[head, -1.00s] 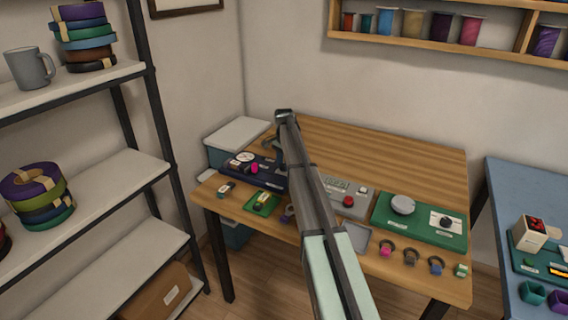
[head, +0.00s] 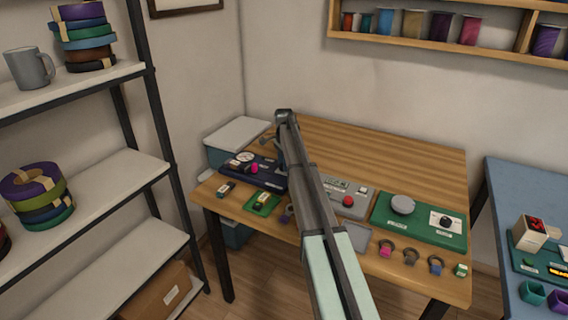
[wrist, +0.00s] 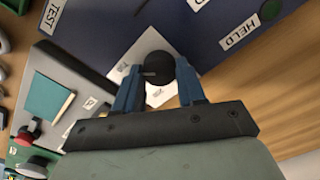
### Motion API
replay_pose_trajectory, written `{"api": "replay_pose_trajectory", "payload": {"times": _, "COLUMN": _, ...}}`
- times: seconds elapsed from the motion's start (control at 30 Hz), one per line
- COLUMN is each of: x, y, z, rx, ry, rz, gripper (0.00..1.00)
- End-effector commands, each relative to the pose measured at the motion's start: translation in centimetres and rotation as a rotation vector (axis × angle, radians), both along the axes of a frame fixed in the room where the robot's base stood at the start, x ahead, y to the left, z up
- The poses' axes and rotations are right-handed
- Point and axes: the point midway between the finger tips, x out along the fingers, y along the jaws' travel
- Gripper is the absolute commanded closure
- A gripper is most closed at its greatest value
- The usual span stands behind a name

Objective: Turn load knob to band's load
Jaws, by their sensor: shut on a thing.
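The load knob (wrist: 158,68) is round and black, with a pale pointer line, on a white plate (wrist: 122,72) of the navy panel (wrist: 95,30) in the wrist view. My gripper (wrist: 160,76) has its two blue fingers closed on either side of the knob. The fine marks on the plate are too small to read. The head view shows the navy panel (head: 268,181) at the table's left, with a white dial and a pink button. My arm hides the knob there.
A grey unit (head: 356,206) with a red button and a green panel (head: 420,222) with a grey knob stand to the right. Small ringed pieces (head: 410,256) line the table's front edge. The back of the wooden table (head: 390,150) is clear. Shelves stand at left.

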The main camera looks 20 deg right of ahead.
Motion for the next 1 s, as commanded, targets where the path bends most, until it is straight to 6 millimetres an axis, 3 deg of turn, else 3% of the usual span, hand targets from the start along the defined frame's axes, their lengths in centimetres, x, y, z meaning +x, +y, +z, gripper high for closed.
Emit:
{"api": "replay_pose_trajectory", "payload": {"times": 0.07, "x": 0.0, "y": 0.0, "z": 0.0, "rx": 0.001, "ry": 0.001, "rz": -0.001, "gripper": 0.91}}
{"api": "replay_pose_trajectory", "payload": {"times": 0.1, "x": 0.0, "y": 0.0, "z": 0.0, "rx": 0.001, "ry": 0.001, "rz": -0.001, "gripper": 0.58}}
{"api": "replay_pose_trajectory", "payload": {"times": 0.33, "x": 0.0, "y": 0.0, "z": 0.0, "rx": 0.000, "ry": 0.000, "rz": 0.000, "gripper": 0.36}}
{"api": "replay_pose_trajectory", "payload": {"times": 0.73, "x": 0.0, "y": 0.0, "z": 0.9, "rx": 0.000, "ry": -0.001, "rz": 0.001, "gripper": 0.35}}
{"api": "replay_pose_trajectory", "payload": {"times": 1.0, "x": 0.1, "y": 0.0, "z": 5.5, "rx": 0.000, "ry": -0.003, "rz": 0.000, "gripper": 0.35}}
